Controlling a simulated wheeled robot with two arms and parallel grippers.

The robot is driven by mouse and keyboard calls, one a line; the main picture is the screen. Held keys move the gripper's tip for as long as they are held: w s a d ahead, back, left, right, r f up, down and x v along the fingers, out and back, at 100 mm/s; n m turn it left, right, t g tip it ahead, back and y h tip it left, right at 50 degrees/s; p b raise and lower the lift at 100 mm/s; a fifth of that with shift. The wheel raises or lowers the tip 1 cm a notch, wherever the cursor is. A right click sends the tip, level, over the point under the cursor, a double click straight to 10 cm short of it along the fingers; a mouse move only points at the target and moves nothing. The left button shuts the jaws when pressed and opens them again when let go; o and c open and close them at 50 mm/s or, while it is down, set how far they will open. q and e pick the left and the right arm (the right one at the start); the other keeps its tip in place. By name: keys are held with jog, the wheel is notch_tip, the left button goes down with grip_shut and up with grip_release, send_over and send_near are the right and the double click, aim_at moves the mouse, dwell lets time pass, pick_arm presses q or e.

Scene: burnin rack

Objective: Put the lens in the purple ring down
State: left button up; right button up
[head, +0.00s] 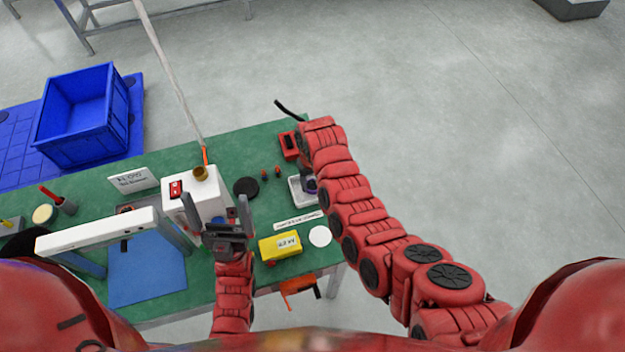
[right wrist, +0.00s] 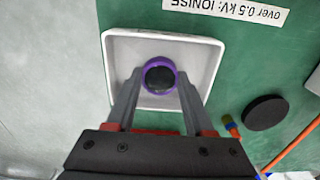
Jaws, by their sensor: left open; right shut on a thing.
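The lens in the purple ring (right wrist: 160,77) shows in the right wrist view as a dark disc with a purple rim. It is between the fingertips of my right gripper (right wrist: 157,82), which is shut on it. It is over the white tray (right wrist: 118,45); I cannot tell whether it touches the tray floor. In the head view the lens (head: 310,185) is small and partly hidden by my right arm, above the white tray (head: 296,197). My left gripper (head: 215,210) is open and empty in front of the white box.
A label strip (right wrist: 225,8) lies beside the tray. A black disc (head: 246,187), small red-topped pieces and a red block (head: 289,146) are nearby. A yellow box (head: 280,246) and a white disc (head: 320,236) lie nearer me. A white box (head: 195,185) stands left.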

jog(key=shift+f, duration=0.1)
jog(key=shift+f, duration=0.15)
jog(key=o, duration=1.3)
